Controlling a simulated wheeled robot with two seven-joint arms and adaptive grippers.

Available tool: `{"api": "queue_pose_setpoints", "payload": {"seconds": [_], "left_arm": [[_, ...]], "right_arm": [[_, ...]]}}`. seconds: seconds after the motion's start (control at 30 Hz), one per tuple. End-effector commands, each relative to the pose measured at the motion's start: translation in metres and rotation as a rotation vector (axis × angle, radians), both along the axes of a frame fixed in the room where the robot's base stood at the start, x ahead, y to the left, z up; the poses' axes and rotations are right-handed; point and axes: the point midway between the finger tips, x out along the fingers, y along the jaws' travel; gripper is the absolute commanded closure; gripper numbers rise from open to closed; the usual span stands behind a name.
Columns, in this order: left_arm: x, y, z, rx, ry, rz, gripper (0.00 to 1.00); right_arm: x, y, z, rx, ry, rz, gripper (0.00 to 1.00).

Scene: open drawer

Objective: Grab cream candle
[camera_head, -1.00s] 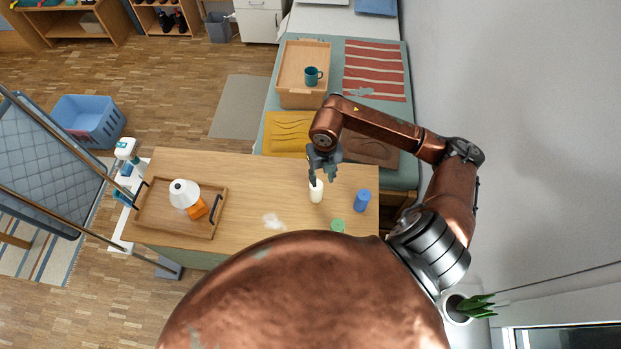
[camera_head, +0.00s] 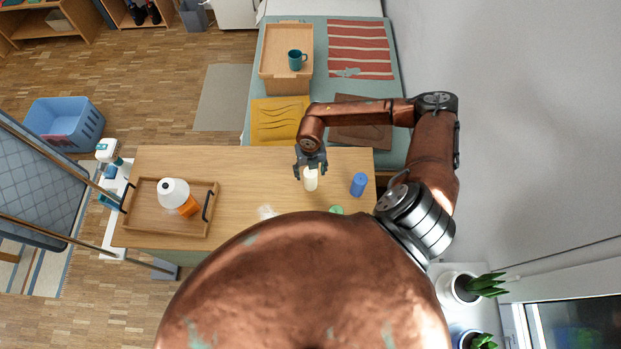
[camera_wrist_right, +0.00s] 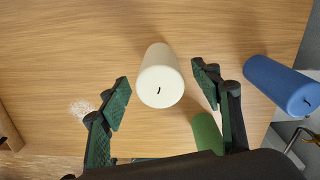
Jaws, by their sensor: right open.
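The cream candle (camera_head: 310,180) stands upright on the wooden table top, right of its middle. In the right wrist view the cream candle (camera_wrist_right: 160,82) shows its wick end, just beyond the fingertips and roughly centred in the gap between them. My right gripper (camera_head: 311,165) is at the candle in the head view; in the wrist view its two green-padded fingers (camera_wrist_right: 163,85) are spread apart, with a gap on each side of the candle. My left gripper is not in view.
A blue candle (camera_head: 358,184) stands right of the cream one. A green candle (camera_head: 337,209) is nearer my body, partly hidden. The table (camera_head: 245,165) between is mostly clear.

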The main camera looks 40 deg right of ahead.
Motion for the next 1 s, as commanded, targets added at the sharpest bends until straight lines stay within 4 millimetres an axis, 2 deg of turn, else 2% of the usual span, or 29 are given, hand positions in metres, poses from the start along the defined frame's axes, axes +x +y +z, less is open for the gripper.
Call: {"api": "queue_pose_setpoints", "payload": {"seconds": [0.03,0.1,0.23,0.4,0.53,0.67,1.0], "left_arm": [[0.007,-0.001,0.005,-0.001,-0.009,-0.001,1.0],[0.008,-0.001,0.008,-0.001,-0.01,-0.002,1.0],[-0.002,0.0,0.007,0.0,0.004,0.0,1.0],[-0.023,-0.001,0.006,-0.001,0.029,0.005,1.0],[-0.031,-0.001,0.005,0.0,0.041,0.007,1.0],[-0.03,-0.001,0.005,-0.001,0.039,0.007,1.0],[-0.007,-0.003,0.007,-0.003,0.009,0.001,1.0]], "right_arm": [[-0.001,0.002,-0.006,0.002,0.001,0.001,0.42],[-0.003,0.002,-0.017,0.001,0.003,0.002,0.42],[-0.002,0.002,-0.034,0.0,0.001,0.001,0.42],[-0.002,0.002,-0.04,0.001,0.0,0.002,0.42],[-0.002,0.002,-0.04,0.001,0.0,0.002,0.42],[-0.002,0.002,-0.04,0.001,0.0,0.002,0.5],[-0.002,0.002,-0.04,0.001,0.0,0.002,0.73]]}}
